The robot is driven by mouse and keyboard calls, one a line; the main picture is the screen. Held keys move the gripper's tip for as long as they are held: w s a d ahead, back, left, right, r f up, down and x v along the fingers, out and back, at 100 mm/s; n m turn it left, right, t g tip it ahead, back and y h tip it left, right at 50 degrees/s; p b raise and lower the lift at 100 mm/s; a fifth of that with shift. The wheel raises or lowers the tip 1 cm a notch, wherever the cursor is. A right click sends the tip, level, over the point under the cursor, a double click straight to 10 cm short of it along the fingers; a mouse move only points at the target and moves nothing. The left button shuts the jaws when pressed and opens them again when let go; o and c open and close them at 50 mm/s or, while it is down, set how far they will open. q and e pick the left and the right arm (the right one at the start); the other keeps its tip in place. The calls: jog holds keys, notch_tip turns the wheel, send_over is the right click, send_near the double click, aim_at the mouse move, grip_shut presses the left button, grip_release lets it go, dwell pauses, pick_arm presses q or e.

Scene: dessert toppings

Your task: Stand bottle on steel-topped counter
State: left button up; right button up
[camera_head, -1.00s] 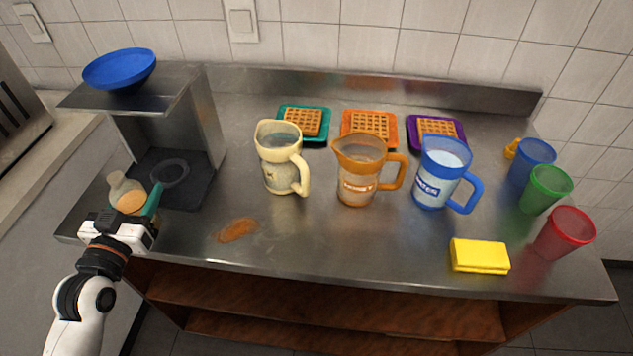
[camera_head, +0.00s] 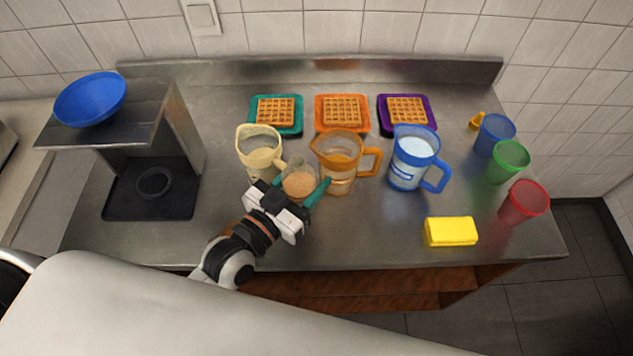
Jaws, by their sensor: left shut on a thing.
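The bottle (camera_head: 299,184) is clear with tan-brown contents and looks about upright. My left gripper (camera_head: 297,189) is shut on it, with a teal finger along its right side. The bottle is in front of the gap between the cream pitcher and the orange pitcher, overlapping both in the picture. I cannot tell whether its base touches the steel-topped counter (camera_head: 390,225), as the gripper hides its lower part. My right gripper is not in view.
The cream pitcher (camera_head: 260,150), orange pitcher (camera_head: 338,170) and blue pitcher (camera_head: 407,165) stand mid-counter. Waffles on trays lie behind. Blue (camera_head: 494,135), green (camera_head: 508,162) and red (camera_head: 523,203) cups and a yellow block (camera_head: 451,231) are right. A black-based stand (camera_head: 125,205) is left.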

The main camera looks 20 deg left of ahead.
pick_arm(q)
notch_tip(320, 180, down, 9)
jog(key=shift+r, duration=0.1)
dwell(0.3)
jog(key=o, duration=1.3)
jog(key=shift+s, duration=0.1)
jog(key=shift+o, duration=0.2)
jog(key=b+v, duration=0.2)
jog(key=v, duration=0.8)
jog(key=shift+s, duration=0.25)
jog(key=shift+v, duration=0.8)
